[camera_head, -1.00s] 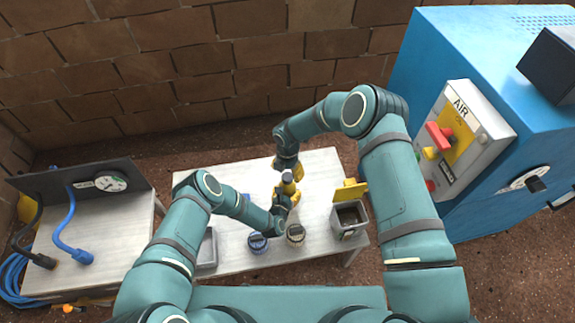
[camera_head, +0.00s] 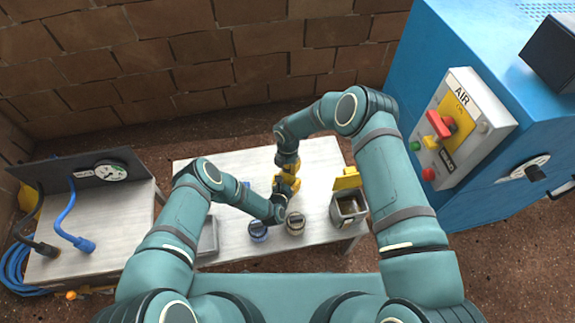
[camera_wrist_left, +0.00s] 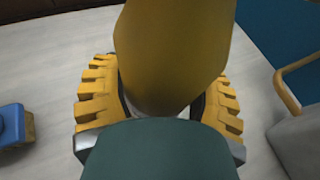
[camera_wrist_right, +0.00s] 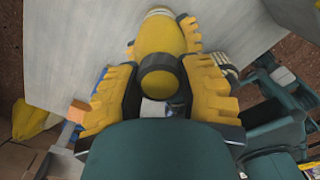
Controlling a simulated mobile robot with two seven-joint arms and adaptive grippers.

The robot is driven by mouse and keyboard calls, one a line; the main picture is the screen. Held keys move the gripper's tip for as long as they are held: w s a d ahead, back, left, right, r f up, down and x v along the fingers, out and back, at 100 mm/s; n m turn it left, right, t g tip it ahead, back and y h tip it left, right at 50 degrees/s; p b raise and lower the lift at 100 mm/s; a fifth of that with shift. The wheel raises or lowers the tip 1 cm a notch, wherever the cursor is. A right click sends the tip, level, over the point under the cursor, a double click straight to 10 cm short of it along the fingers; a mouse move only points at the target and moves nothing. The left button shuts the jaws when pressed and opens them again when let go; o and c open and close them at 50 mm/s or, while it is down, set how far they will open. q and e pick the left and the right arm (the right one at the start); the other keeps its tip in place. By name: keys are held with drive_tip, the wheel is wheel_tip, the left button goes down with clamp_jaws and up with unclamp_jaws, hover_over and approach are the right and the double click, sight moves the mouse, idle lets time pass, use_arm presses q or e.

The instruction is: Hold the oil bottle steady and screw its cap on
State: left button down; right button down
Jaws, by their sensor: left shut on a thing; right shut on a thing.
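The yellow oil bottle (camera_wrist_left: 172,45) stands between the fingers of my left gripper (camera_wrist_left: 160,88) in the left wrist view. That gripper is shut on it. My right gripper (camera_wrist_right: 158,85) is shut on the cap, a finger on each side. In the head view my right gripper (camera_head: 287,163) is just above my left gripper (camera_head: 284,188) over the table. The two grippers hide most of the bottle and cap there. I cannot see how far the cap is threaded.
Two small round dark-topped containers (camera_head: 258,232) (camera_head: 295,224) stand near the table's front edge. The pale table (camera_head: 232,163) is clear at the back left. A blue machine (camera_head: 480,45) stands right.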

drive_tip(key=m, duration=1.1)
drive_tip(key=shift+m, duration=0.3)
drive_tip(key=m, duration=0.4)
drive_tip(key=shift+m, duration=0.4)
